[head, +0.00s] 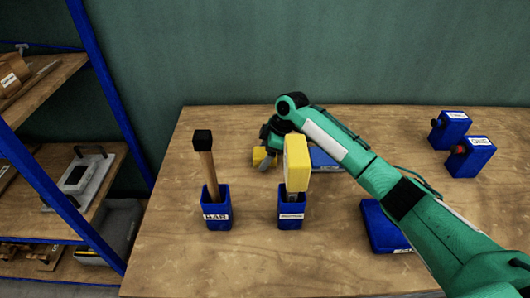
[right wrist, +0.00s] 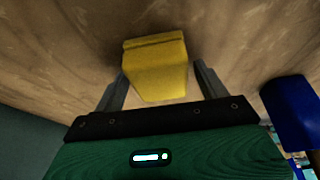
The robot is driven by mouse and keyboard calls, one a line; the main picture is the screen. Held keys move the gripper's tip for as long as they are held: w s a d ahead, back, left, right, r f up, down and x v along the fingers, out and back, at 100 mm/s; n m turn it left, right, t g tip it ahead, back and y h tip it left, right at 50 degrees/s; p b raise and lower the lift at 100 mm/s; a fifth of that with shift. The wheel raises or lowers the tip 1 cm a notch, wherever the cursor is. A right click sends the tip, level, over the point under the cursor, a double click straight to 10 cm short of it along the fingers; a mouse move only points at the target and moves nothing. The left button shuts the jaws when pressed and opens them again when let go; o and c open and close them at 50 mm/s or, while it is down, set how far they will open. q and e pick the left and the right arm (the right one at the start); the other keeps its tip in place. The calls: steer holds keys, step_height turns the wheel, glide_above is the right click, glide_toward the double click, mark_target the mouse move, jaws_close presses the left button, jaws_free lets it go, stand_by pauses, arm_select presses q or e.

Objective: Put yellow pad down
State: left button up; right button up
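A small yellow pad (head: 263,157) is at the table's middle, beneath the end of my right arm. In the right wrist view the yellow pad (right wrist: 155,68) lies between the two fingers of my right gripper (right wrist: 160,82). The fingers stand apart, with a gap showing on the right side of the pad, so the gripper looks open around it. The pad appears to rest on the wooden table, though its underside is hidden. In the head view my right gripper (head: 267,148) is small and partly hidden. My left gripper is not in view.
Close by stand a blue holder with a large yellow-headed tool (head: 296,163) and a blue holder with a black-tipped wooden bar (head: 207,170). Blue boxes (head: 451,130) stand at the right. A blue-framed shelf (head: 110,95) is at the left. The front left of the table (head: 190,265) is clear.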

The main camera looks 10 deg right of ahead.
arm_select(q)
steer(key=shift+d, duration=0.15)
arm_select(e)
steer(key=shift+d+r, duration=0.2)
steer(key=shift+r, duration=0.35)
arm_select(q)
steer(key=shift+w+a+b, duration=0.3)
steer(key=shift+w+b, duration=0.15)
arm_select(e)
steer(key=v, duration=1.1)
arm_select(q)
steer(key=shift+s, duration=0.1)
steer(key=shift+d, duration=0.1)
